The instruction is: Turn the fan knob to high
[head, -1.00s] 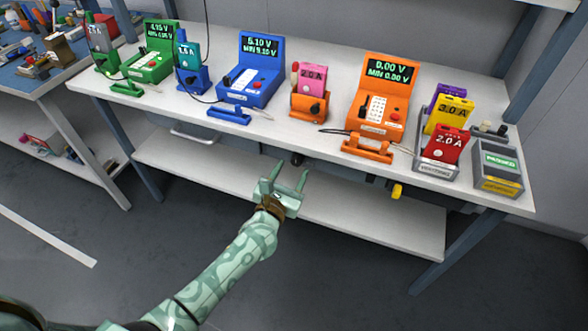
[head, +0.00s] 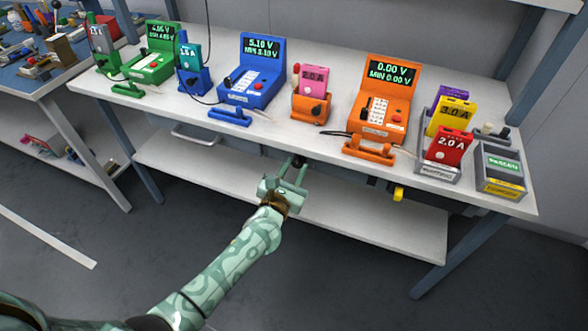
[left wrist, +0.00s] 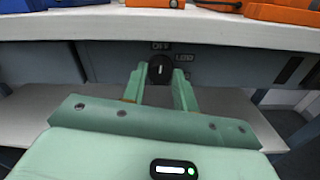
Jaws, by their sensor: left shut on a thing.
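The fan knob (left wrist: 158,70) is black and round with a white pointer mark, on the grey panel under the bench's front edge. Its pointer looks upright, toward the OFF label (left wrist: 160,46); a LOW label (left wrist: 183,57) is to its right. My left gripper (left wrist: 161,76) has one green finger on each side of the knob and is shut on it. In the head view my left gripper (head: 296,168) reaches up to the panel, and its fingers partly hide the knob. My right gripper is in neither view.
The white bench top (head: 260,130) above carries a green tester (head: 152,66), a blue tester (head: 250,85), an orange tester (head: 376,115) and several pouch cells. A yellow part (head: 398,194) hangs under the bench at the right. A lower shelf (head: 350,215) lies below.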

